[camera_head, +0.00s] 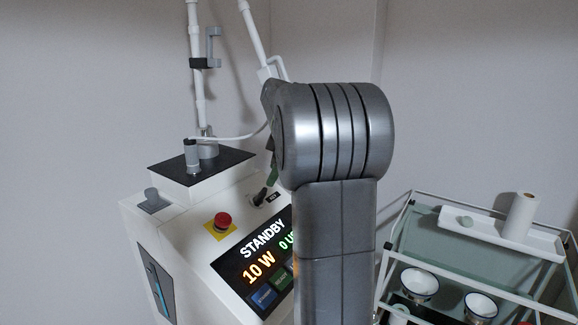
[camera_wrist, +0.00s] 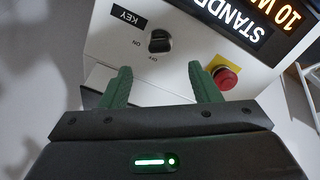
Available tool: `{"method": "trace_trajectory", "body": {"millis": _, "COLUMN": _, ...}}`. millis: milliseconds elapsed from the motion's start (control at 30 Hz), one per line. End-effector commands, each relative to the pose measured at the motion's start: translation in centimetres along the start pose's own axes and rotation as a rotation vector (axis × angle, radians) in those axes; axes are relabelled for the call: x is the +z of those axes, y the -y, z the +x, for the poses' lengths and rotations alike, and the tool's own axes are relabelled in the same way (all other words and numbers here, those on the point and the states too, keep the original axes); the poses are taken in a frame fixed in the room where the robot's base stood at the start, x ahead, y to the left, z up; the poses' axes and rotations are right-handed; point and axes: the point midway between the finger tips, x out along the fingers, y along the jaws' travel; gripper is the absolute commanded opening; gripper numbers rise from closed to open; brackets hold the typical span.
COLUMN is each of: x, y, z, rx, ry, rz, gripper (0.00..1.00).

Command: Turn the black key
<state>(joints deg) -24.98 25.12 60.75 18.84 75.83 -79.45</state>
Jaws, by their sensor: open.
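The black key (camera_wrist: 159,41) sits in the white panel of the machine, at the upper middle of the wrist view. A black "KEY" label (camera_wrist: 126,18) lies to its upper left, and small ON and OFF markings are printed beside it. My gripper (camera_wrist: 160,76) is open, with two green fingers apart and nothing between them. The key lies beyond the fingertips, roughly centred on the gap, and the fingers look clear of it. In the head view my arm hides most of the gripper; only a bit of green finger shows near the key area.
A red emergency button (camera_wrist: 226,77) stands right beside the right finger; it also shows in the head view (camera_head: 222,220). The lit STANDBY display (camera_head: 262,262) is close by. A white post (camera_head: 198,90) rises behind. A glass trolley (camera_head: 440,240) stands at the right.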

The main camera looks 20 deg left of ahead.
Motion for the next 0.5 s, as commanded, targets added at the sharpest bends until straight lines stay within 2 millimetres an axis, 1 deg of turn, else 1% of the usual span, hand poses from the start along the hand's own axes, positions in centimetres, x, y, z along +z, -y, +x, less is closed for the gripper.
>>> {"method": "trace_trajectory", "body": {"millis": 33, "x": 0.0, "y": 0.1, "z": 1.1, "rx": -0.004, "ry": 0.001, "rz": 0.000, "gripper": 0.56}}
{"method": "trace_trajectory", "body": {"millis": 300, "x": 0.0, "y": 0.0, "z": 6.3, "rx": -0.003, "ry": 0.001, "rz": 0.000, "gripper": 0.56}}
{"method": "trace_trajectory", "body": {"millis": 500, "x": 0.0, "y": 0.0, "z": 8.9, "rx": -0.002, "ry": 0.001, "rz": 0.000, "gripper": 0.56}}
